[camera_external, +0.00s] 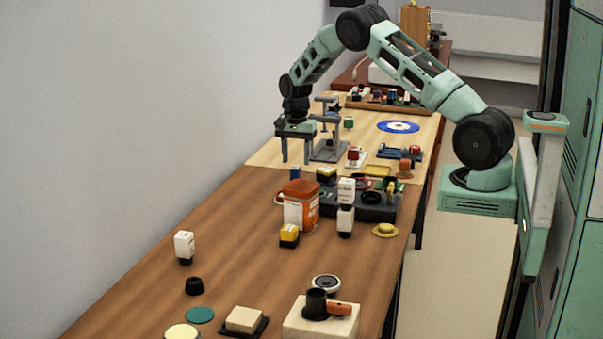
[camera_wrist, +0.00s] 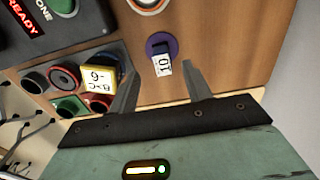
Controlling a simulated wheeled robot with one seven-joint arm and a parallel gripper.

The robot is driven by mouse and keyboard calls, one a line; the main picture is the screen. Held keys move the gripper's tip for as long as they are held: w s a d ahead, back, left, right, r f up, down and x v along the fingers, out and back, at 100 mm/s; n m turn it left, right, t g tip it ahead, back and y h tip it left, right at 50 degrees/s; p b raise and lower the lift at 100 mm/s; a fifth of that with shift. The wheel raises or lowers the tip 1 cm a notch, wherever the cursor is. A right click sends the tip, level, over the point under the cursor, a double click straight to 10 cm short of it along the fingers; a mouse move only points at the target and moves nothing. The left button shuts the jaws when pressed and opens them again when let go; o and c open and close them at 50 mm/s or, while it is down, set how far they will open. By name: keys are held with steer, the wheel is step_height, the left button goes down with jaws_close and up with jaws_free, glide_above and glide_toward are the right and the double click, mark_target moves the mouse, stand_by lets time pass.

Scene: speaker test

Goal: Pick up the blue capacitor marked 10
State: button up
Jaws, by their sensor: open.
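The blue capacitor (camera_wrist: 156,43) stands on the wooden table in the wrist view, with a white label reading 10 on its side. A small blue piece (camera_external: 295,173) below my gripper in the external view looks like the same capacitor. My gripper (camera_wrist: 161,70) is open and empty, pointing down. In the wrist view the capacitor lies between and slightly beyond the two fingertips. In the external view my gripper (camera_external: 296,160) hangs above the back left of the table. I cannot tell the exact height gap.
A socket tray (camera_wrist: 45,72) holds several parts, including a yellow-and-white block (camera_wrist: 99,78), left of the fingers. A dark box (camera_wrist: 40,28) reading READY is beyond it. An orange-and-white container (camera_external: 299,207) and grey stand (camera_external: 329,150) are nearby. Table right of the capacitor is clear in the wrist view.

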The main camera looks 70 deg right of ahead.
mark_target(295, 168)
step_height(295, 168, down, 5)
steer(key=shift+w+f+p, duration=0.1)
steer(key=shift+w+p, duration=0.05)
steer(key=shift+p, duration=0.45)
steer(key=shift+c, duration=0.3)
jaws_close()
